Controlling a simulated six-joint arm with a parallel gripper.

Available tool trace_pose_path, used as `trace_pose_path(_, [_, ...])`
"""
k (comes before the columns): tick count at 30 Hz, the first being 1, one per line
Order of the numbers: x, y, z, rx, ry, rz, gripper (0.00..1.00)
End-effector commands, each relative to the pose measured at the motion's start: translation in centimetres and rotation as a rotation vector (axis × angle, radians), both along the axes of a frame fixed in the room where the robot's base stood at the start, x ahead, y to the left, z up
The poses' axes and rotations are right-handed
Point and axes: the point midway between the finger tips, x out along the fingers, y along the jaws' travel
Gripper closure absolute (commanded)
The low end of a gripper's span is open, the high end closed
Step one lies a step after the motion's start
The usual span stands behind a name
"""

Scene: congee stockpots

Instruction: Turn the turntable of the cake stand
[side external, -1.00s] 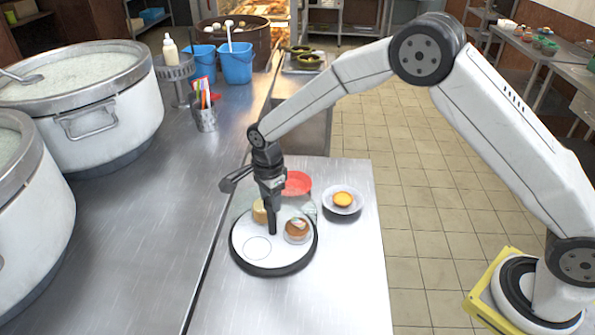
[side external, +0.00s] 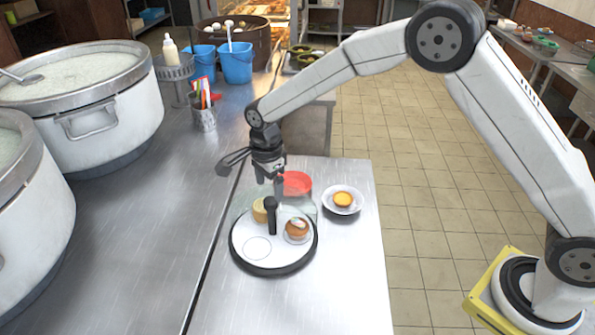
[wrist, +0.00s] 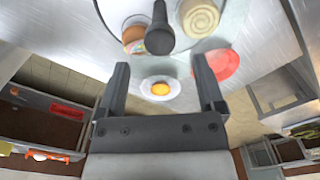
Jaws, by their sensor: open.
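The cake stand's white turntable (side external: 262,257) with a dark rim sits on the steel table. A black upright post (side external: 271,216) stands on it; it also shows in the wrist view (wrist: 159,30). The rolled cake (wrist: 199,17) also shows in the wrist view. My gripper (side external: 268,182) is above the post, apart from it. In the wrist view its two fingers (wrist: 162,75) are spread with nothing between them.
A red bowl (side external: 297,184) is just behind the turntable. A white bowl with a yellow item (side external: 343,200) is to its right. Large stockpots (side external: 100,120) stand at the left. The table is clear in front and at right.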

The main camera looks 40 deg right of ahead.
Motion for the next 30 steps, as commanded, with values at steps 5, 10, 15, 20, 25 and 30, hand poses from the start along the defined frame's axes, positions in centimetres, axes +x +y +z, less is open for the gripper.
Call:
trace_pose_path(5, [0.0,0.0,2.2,0.0,-0.001,0.0,0.13])
trace_pose_path(10, [0.0,0.0,3.2,0.0,0.0,0.0,0.13])
trace_pose_path(15, [0.0,0.0,3.4,0.0,0.001,0.0,0.13])
trace_pose_path(20, [0.0,0.0,3.4,0.0,0.001,0.0,0.13])
trace_pose_path(25, [-0.2,-0.3,3.5,0.001,-0.003,0.018,0.13])
trace_pose_path(30, [-1.1,-1.3,3.9,0.003,-0.015,0.101,0.13])
